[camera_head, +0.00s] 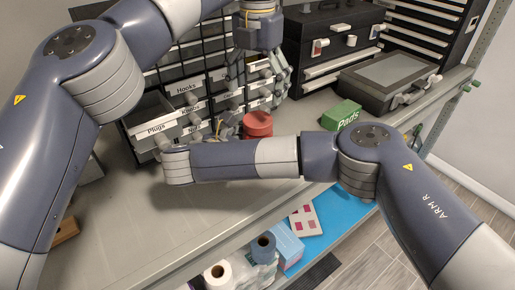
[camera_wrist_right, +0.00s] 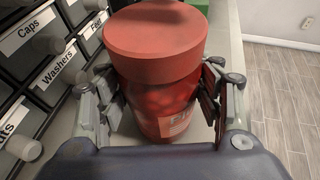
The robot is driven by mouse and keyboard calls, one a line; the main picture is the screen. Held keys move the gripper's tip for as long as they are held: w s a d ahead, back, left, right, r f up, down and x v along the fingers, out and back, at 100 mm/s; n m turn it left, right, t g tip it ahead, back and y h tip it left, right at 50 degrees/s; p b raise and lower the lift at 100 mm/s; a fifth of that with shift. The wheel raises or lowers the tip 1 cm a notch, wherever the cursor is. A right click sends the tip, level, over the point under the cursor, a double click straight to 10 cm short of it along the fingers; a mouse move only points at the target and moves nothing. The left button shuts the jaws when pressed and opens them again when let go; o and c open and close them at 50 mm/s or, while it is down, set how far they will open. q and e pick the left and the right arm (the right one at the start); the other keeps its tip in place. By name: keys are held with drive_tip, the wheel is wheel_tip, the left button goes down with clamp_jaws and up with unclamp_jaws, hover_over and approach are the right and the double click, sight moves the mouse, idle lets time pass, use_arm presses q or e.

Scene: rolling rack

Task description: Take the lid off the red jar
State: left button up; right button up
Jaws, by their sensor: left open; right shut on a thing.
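The red jar (camera_wrist_right: 165,108) stands upright in the right wrist view, with a wide, lighter red lid (camera_wrist_right: 153,42) seated on top. The fingers of my right gripper (camera_wrist_right: 163,105) lie on both sides of the jar's body, below the lid, and are shut on it. In the head view the lid (camera_head: 258,121) shows just beyond my right forearm, which hides most of the jar. My left gripper (camera_head: 260,84) points down above and just behind the lid, with its fingers spread open and empty. It does not show in the right wrist view.
A drawer cabinet (camera_head: 205,95) with labelled drawers, some pulled out, stands close behind and left of the jar. A green Pads box (camera_head: 341,115) and a grey case (camera_head: 388,78) sit to the right.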

sight(258, 119)
clamp_jaws()
use_arm(q)
drive_tip(key=m, duration=1.7)
drive_tip(key=shift+m, duration=0.3)
drive_tip(key=shift+f, duration=4.05)
use_arm(e)
drive_tip(key=shift+f, duration=0.1)
use_arm(q)
drive_tip(key=shift+c, duration=0.2)
